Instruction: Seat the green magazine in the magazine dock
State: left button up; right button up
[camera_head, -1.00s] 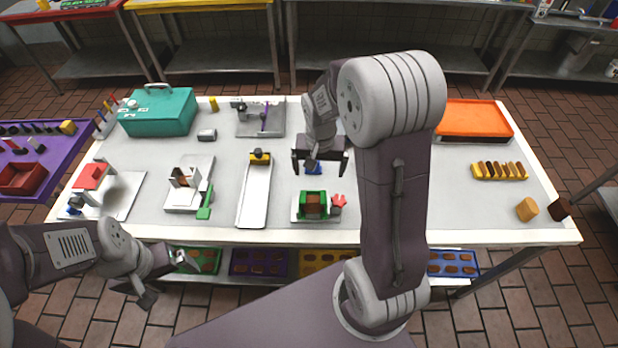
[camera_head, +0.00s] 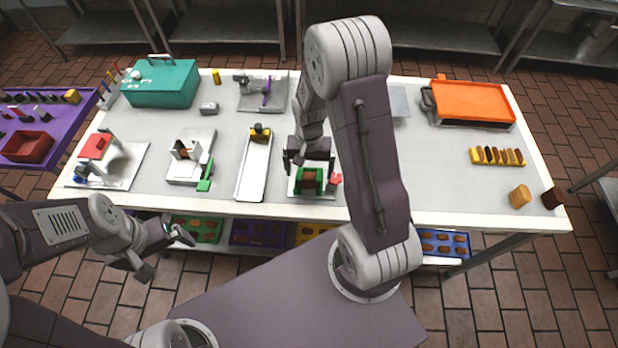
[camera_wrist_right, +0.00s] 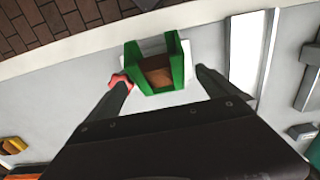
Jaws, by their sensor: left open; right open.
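The green magazine (camera_head: 311,180) is an upright green holder with brown pieces in it, at the table's front middle. It stands on a pale base with a red part (camera_head: 335,180) beside it. My open right gripper (camera_head: 311,163) is at its far side, fingers pointing down. In the right wrist view, the two fingertips (camera_wrist_right: 161,80) lie either side of the green magazine (camera_wrist_right: 180,62), the left one close to the red part (camera_wrist_right: 120,80). I cannot tell whether they touch it. My open left gripper (camera_head: 165,254) is empty in front of the table. I cannot tell which fixture is the magazine dock.
A white tray (camera_head: 254,175) lies left of the magazine, then a white fixture with a green lever (camera_head: 206,177). A teal box (camera_head: 163,86) and a grey fixture (camera_head: 262,92) stand behind. An orange-topped unit (camera_head: 474,102) is at right.

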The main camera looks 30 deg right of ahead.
jog(key=shift+d+f, duration=0.1)
jog(key=shift+f, duration=0.25)
jog(key=c, duration=2.1)
jog(key=shift+r, duration=0.6)
jog(key=shift+c, duration=0.2)
notch_tip(320, 180, up, 3)
jog(key=s+a+r, duration=0.1)
jog(key=s+r, duration=0.2)
jog(key=s, duration=0.2)
jog(key=s+a+r+b, duration=0.1)
jog(key=s+r, duration=0.3)
jog(key=s, duration=0.2)
jog(key=shift+s, duration=0.25)
